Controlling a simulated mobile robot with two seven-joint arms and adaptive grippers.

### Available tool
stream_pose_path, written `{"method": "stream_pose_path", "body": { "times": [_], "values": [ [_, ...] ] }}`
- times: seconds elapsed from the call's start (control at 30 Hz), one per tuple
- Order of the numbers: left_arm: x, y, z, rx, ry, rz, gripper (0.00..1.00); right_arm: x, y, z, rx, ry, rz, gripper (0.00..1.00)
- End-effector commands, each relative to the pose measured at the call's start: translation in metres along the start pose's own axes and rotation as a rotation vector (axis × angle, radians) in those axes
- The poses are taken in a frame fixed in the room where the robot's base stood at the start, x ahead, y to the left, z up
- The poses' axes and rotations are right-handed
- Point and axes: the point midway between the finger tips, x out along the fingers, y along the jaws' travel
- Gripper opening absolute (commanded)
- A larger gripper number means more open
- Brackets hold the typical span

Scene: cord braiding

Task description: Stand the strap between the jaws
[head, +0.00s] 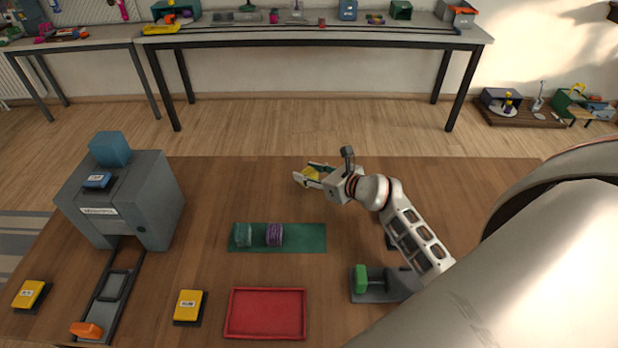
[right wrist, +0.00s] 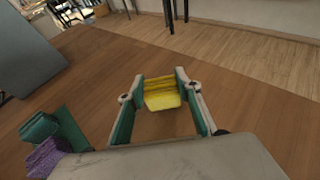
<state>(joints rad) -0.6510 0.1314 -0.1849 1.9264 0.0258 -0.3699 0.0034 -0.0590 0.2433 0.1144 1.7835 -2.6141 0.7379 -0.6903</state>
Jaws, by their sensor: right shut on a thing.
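My right gripper (head: 308,174) is above the brown table, to the right of and beyond the green mat. It is shut on a yellow strap (right wrist: 162,94), a ridged bundle. The strap sits between the fingertips in the right wrist view, apart from other things. A teal bundle (head: 243,235) and a purple bundle (head: 274,235) stand side by side on the green mat (head: 308,238). A grey fixture with a green block (head: 361,278) stands at the front right, partly behind my arm; I cannot tell its jaw gap. My left gripper is not in view.
A grey machine (head: 160,207) with a blue block (head: 110,149) on top stands at the left, with a track and an orange handle (head: 86,330) before it. Yellow buttons (head: 189,306) and a red tray (head: 265,335) lie at the front. The table's middle back is clear.

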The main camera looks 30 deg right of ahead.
Motion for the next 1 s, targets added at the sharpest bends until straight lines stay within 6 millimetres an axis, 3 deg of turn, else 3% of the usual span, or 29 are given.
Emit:
{"method": "stream_pose_path", "body": {
  "times": [0.1,0.27,0.5,0.53,0.57,1.0],
  "values": [
    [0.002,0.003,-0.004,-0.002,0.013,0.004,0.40,0.006,0.000,-0.015,0.001,0.001,0.000,0.12],
    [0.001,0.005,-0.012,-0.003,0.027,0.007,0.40,0.006,0.000,-0.016,-0.001,-0.001,0.000,0.12],
    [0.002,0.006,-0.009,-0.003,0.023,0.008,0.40,0.008,0.000,-0.019,-0.001,0.000,-0.001,0.12],
    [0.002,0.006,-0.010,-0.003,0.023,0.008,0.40,0.008,0.000,-0.019,-0.001,0.000,-0.001,0.41],
    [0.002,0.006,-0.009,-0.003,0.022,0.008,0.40,0.008,0.000,-0.019,-0.001,0.000,0.000,0.49],
    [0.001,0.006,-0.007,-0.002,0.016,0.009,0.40,0.004,0.000,-0.016,-0.001,0.001,-0.001,0.50]
  ]
}}
